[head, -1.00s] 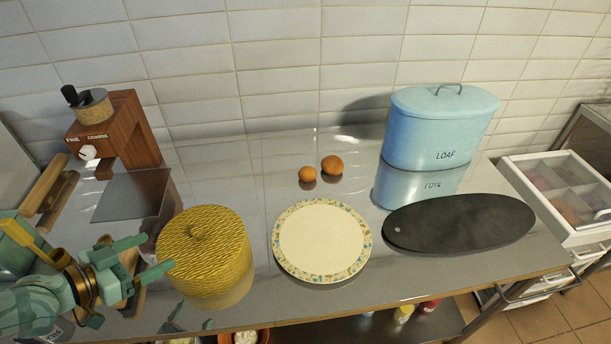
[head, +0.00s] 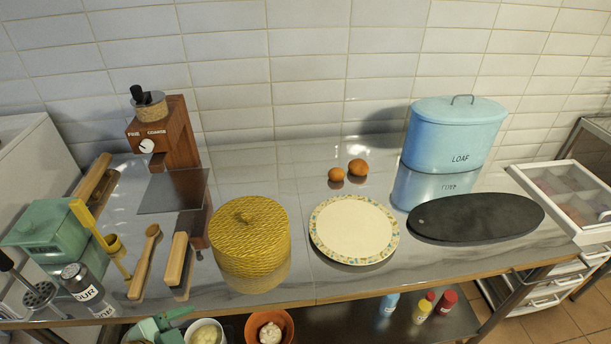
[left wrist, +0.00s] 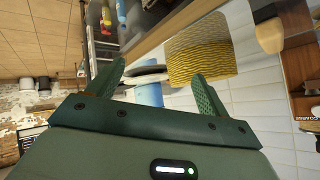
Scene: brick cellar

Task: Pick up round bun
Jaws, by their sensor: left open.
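Two small brown round buns (head: 336,174) (head: 358,167) sit close together on the steel counter, behind the white plate (head: 353,229) with its patterned rim. The farther right one looks slightly larger. I cannot tell which is the one named. My left gripper (left wrist: 155,88) is open and empty in the left wrist view, its two green fingers spread apart. In the head view only part of it (head: 160,328) shows at the bottom edge, below the counter's front edge and far from the buns. My right gripper is not in view.
A yellow woven lidded basket (head: 249,235), a blue loaf bin (head: 452,135) and a dark oval board (head: 475,217) stand on the counter. A wooden grinder (head: 165,135) and utensils are at left. Bowls (head: 270,327) and bottles (head: 421,311) are on the lower shelf.

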